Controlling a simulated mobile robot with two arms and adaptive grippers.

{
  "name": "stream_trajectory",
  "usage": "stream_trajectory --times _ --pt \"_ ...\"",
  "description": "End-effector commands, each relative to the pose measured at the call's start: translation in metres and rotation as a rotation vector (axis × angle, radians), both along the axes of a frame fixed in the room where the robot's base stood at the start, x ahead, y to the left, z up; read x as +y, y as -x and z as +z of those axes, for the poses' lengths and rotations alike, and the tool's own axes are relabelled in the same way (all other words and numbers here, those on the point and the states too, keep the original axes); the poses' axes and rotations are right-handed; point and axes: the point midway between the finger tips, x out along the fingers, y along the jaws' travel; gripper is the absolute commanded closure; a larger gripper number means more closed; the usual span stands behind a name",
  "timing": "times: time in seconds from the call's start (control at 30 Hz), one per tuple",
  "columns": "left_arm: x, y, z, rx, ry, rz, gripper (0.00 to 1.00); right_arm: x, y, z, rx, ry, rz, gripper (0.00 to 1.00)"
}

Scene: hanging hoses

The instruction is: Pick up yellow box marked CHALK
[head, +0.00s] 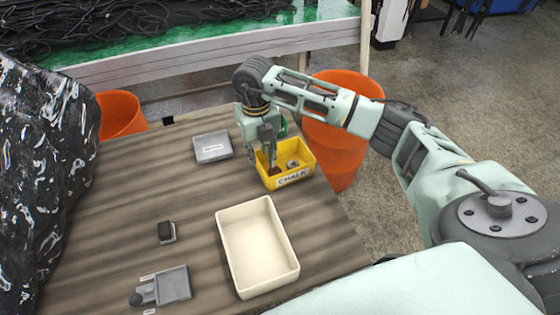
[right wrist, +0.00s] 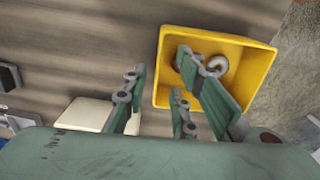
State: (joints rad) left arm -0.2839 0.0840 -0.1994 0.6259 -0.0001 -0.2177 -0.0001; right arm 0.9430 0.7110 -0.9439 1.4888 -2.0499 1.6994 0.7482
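The yellow box marked CHALK (head: 293,178) stands on the wooden table near its right edge, with its label facing the front. It is open at the top, with a few small items inside. My right gripper (head: 264,160) reaches down at the box's left side. In the right wrist view the yellow box (right wrist: 262,72) is seen from above, and the fingers of my right gripper (right wrist: 165,85) are spread apart. One finger is over the inside of the box and one is outside its left wall. I cannot tell whether they touch the wall. My left gripper is not in view.
A cream tray (head: 222,240) lies in front of the box. A grey box (head: 212,147) is to its left, with a small dark block (head: 166,232) and a grey device (head: 172,286) further forward. Orange bins (head: 340,165) stand beyond the table edges.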

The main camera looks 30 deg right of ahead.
Motion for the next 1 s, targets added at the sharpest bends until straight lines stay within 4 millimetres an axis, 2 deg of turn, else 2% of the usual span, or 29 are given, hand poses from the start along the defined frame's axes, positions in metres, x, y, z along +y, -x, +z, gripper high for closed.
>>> stream_trajectory --times 0.1,0.27,0.43,0.67,0.93,1.0 --pt "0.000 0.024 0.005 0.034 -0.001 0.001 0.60 0.002 0.002 -0.013 0.003 0.000 0.000 0.75" --pt "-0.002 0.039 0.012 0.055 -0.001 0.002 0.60 0.004 0.005 -0.038 0.004 -0.001 -0.002 0.75" --pt "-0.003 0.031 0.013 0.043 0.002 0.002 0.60 0.004 0.004 -0.054 0.001 0.000 -0.001 0.75" --pt "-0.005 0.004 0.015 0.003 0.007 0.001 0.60 0.004 0.003 -0.056 -0.001 -0.001 -0.001 0.75" --pt "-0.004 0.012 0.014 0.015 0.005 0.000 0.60 0.004 0.003 -0.056 -0.001 -0.001 -0.001 0.98" --pt "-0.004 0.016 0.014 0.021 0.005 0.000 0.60 0.004 0.003 -0.056 -0.001 -0.001 -0.001 1.00"
